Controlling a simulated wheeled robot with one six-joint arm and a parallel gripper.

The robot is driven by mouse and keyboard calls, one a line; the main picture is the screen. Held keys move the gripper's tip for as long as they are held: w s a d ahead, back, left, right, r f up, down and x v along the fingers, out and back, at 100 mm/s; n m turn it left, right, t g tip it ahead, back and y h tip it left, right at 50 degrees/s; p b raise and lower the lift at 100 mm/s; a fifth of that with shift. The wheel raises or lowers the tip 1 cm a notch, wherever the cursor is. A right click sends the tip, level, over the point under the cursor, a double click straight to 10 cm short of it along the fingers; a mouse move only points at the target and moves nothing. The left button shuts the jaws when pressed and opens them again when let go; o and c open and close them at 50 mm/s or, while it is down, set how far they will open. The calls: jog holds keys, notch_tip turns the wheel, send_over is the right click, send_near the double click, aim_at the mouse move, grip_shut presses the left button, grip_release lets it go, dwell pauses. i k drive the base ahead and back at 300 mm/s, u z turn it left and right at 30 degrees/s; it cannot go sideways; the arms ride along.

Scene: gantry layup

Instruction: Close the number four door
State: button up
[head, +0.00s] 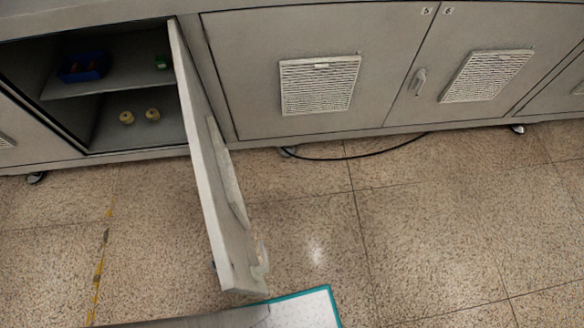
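An open grey cabinet door (204,165) stands swung out toward me, hinged at the right side of an open compartment (112,85). No number shows on it from this angle; it is left of the door marked 5. I see it nearly edge-on, with part of its vent panel (228,172) and a pale handle (262,256) near its free end. The free end reaches down close to the bottom of the head view. My gripper is not in view.
Door 5 (240,60) and door 6 (530,35) are shut. The compartment holds a blue bin (83,67), a small green item (161,62) and two cream rolls (127,117). A black cable (360,157) lies on the speckled floor (440,220). A teal-edged white panel (305,312) is at the bottom.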

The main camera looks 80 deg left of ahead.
aim_at(235, 256)
jog(key=i, duration=1.8)
jog(key=u, duration=4.25)
jog(key=k, duration=1.1)
jog(key=u, duration=0.4)
jog(key=i, duration=0.7)
jog(key=z, duration=0.1)
